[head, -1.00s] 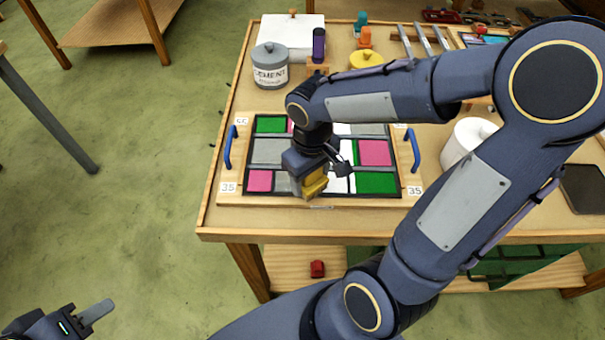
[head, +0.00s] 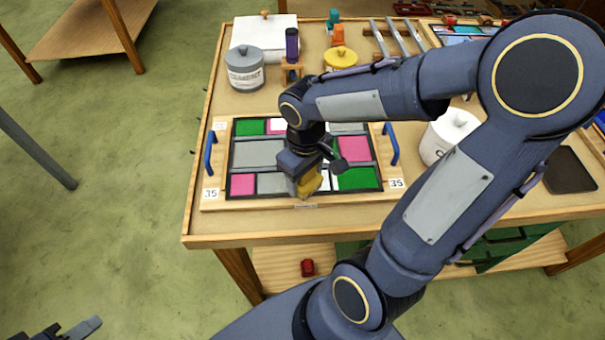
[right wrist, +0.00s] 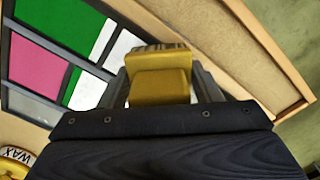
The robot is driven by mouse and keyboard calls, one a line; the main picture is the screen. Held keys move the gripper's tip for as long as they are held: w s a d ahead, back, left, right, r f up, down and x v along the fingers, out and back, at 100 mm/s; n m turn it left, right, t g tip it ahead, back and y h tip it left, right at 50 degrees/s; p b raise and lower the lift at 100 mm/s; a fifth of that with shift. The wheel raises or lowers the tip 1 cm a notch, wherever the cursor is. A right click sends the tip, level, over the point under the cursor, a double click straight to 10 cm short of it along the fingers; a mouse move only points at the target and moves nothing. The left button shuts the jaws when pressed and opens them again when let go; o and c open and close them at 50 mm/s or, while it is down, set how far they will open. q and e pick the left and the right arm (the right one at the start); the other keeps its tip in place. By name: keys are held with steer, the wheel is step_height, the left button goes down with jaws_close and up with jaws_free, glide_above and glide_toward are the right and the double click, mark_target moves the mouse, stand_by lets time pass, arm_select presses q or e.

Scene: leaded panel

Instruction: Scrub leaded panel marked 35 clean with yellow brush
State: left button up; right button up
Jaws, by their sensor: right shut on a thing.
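The leaded panel marked 35 (head: 258,153) lies on a wooden board on the bench, with green, pink, white and grey panes in dark lead lines. It also shows in the right wrist view (right wrist: 38,65). My right gripper (head: 303,187) is shut on the yellow brush (head: 311,182), low over the front middle of the panel.
Blue handles (head: 210,153) stand at both sides of the board. Behind it are a grey cement pot (head: 245,70), a purple-topped tool (head: 292,45) and a yellow pot (head: 340,57). A white pot (head: 448,135) stands to the right. A red object (head: 307,267) lies on the lower shelf.

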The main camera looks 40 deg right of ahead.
steer(key=shift+w+d, duration=0.4)
steer(key=shift+w, duration=0.25)
steer(key=shift+w+d, duration=0.4)
steer(key=shift+w, duration=0.25)
steer(key=shift+w+d+p, duration=0.15)
steer(key=shift+w+d, duration=0.25)
steer(key=shift+w, duration=0.25)
steer(key=shift+w+d+p, duration=0.15)
steer(key=shift+w+d, duration=0.25)
steer(key=shift+w, duration=0.2)
steer(key=shift+w+d+p, duration=0.15)
steer(key=shift+w+d, duration=0.25)
steer(key=shift+w, duration=0.25)
steer(key=shift+w+d+p, duration=0.15)
steer(key=shift+w+d, duration=0.25)
steer(key=shift+w, duration=0.25)
steer(key=shift+w+d+p, duration=0.2)
steer(key=shift+w+d, duration=0.2)
steer(key=shift+w, duration=0.25)
steer(key=shift+w+d+p, duration=0.2)
steer(key=shift+w+d, duration=0.2)
steer(key=shift+w, duration=0.25)
